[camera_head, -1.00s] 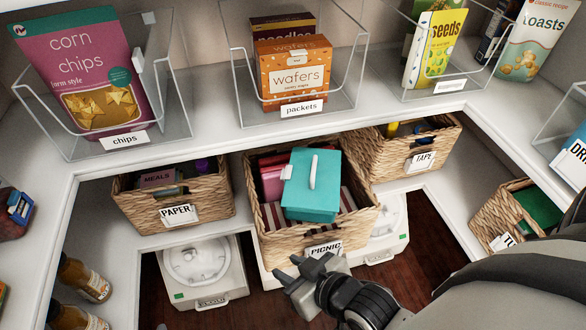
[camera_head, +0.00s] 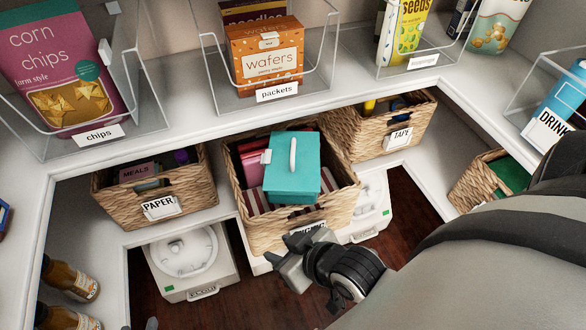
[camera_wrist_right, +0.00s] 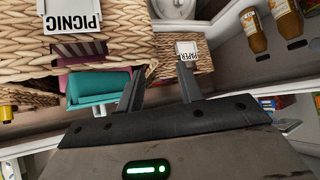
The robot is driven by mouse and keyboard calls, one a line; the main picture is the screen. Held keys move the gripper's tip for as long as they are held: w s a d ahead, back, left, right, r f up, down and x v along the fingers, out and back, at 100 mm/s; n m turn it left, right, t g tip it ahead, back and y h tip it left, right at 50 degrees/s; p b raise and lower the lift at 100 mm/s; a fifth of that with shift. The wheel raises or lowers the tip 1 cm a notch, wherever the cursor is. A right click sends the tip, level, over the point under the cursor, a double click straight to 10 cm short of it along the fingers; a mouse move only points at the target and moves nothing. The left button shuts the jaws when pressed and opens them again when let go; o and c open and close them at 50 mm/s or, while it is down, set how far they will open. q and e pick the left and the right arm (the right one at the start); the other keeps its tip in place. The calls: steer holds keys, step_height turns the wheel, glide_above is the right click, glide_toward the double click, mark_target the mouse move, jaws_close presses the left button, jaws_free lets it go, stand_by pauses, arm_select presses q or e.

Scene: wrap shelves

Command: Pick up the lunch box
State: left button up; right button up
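The teal lunch box (camera_head: 290,178) with a pale handle on its lid sits in the wicker PICNIC basket (camera_head: 268,238) on the lower shelf, on striped cloth. It also shows in the right wrist view (camera_wrist_right: 97,88), upside down and partly hidden by my gripper. My right gripper (camera_head: 290,256) is in front of the basket, below the lunch box and apart from it, covering part of the PICNIC label. In the right wrist view its two fingers (camera_wrist_right: 160,85) stand apart with nothing between them.
The PAPER basket (camera_head: 160,205) stands to the left and the TAPE basket (camera_head: 400,130) to the back right. The upper shelf edge (camera_head: 200,131) runs above and behind the lunch box. Bottles (camera_head: 75,276) stand at the lower left.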

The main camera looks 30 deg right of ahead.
step_height(320, 180, up, 5)
steer(key=s+d+g+h+p, duration=0.1)
steer(key=d+g, duration=0.1)
steer(key=g, duration=0.2)
steer(key=m+g+h, duration=0.2)
steer(key=m+g, duration=0.3)
steer(key=m, duration=0.5)
glide_toward(293, 149)
steer(key=f, duration=0.3)
steer(key=shift+w+d, duration=0.2)
steer(key=shift+w, duration=0.05)
steer(key=shift+s+f, duration=0.15)
steer(key=shift+f, duration=2.45)
jaws_close()
